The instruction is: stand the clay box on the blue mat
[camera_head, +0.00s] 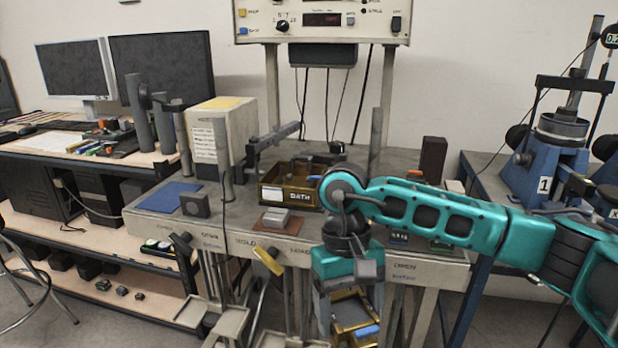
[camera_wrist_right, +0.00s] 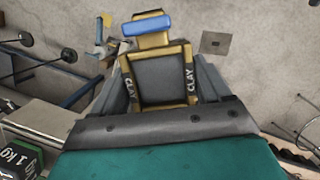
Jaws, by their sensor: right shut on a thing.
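The clay box (camera_head: 352,312) is a yellow-brown frame with a grey inside and a blue piece at one end. My right gripper (camera_head: 347,290) is shut on it and holds it in front of the bench's front edge, below the top. In the right wrist view the box (camera_wrist_right: 160,82) sits between the two grey fingers, with "CLAY" lettering on its sides. The blue mat (camera_head: 168,197) lies flat on the left part of the bench top, well to the left of the box. A small grey block (camera_head: 195,205) stands at the mat's right edge. My left gripper is not seen.
A yellow-brown box marked "BATH" (camera_head: 290,192) stands mid-bench. In front of it a grey block (camera_head: 275,217) sits on a brown mat. A pale upright box (camera_head: 217,130) and grey posts stand behind the blue mat. Levers and small trays (camera_head: 228,322) project below the bench front.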

